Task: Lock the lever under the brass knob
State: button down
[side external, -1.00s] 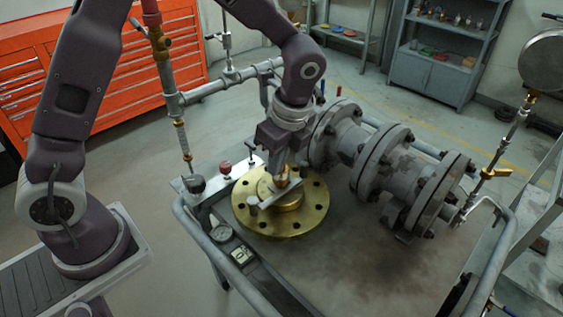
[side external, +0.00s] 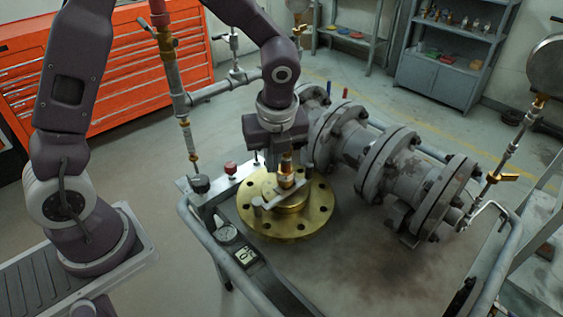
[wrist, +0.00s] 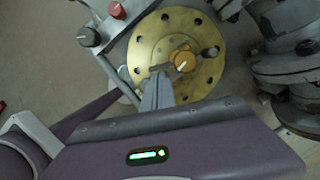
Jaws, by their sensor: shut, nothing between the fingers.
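The brass knob (side external: 287,168) stands upright at the middle of a round brass flange (side external: 310,213) on the bench. The flat grey lever (side external: 276,194) lies across the hub under the knob, with a short grey post at its near-left end. In the wrist view the knob (wrist: 183,61) shows a pale line on top, and parts of the lever (wrist: 208,53) show beside it. My gripper (wrist: 157,76) is shut and empty, its fingers reaching over the flange edge next to the knob. In the side view the fingertips are largely hidden; contact with the lever cannot be told.
Grey flanged pipework (side external: 385,170) stands close on the right of the brass flange. The bench front right is clear.

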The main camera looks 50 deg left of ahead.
jog(key=shift+w+d, duration=0.45)
jog(key=shift+w, duration=0.05)
jog(key=s+d+r, duration=0.2)
jog(key=d+r, duration=0.4)
jog(key=r, duration=0.3)
jog(key=shift+s+r, duration=0.3)
jog(key=shift+r, duration=0.05)
